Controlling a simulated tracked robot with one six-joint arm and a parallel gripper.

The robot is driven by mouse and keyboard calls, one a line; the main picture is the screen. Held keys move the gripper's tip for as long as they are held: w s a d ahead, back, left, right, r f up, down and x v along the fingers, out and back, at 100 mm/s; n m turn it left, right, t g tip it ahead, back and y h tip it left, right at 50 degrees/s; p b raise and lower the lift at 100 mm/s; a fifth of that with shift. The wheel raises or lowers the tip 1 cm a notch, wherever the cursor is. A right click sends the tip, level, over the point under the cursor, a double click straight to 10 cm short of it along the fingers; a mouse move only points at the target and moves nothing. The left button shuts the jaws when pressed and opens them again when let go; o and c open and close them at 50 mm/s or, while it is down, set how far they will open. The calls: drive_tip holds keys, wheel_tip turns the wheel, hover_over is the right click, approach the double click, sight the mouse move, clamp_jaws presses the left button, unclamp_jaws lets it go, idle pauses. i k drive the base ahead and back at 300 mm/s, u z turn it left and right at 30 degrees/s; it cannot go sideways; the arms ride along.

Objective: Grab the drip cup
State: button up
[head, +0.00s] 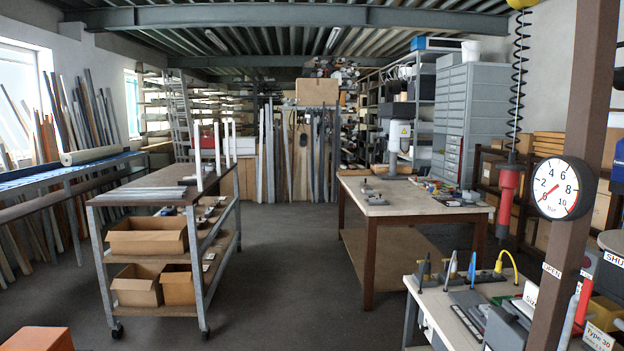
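I cannot make out a drip cup for certain anywhere in the head view. Small items stand and lie on the near workbench (430,308) at the lower right, among them dark cone-shaped pieces and a yellow curved hose (508,262); none is clearly a cup. The front right part of that bench is partly hidden by a brown post (572,190). My gripper does not show in this view.
A wheeled trolley (130,199) with cardboard boxes stands at left. A wooden table (400,205) with a white-headed machine (398,136) stands right of centre. A pressure gauge (563,188) hangs on the post. Grey floor (285,260) is open between trolley and table.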

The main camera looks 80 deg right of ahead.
sight(508, 270)
drive_tip(key=z, duration=4.35)
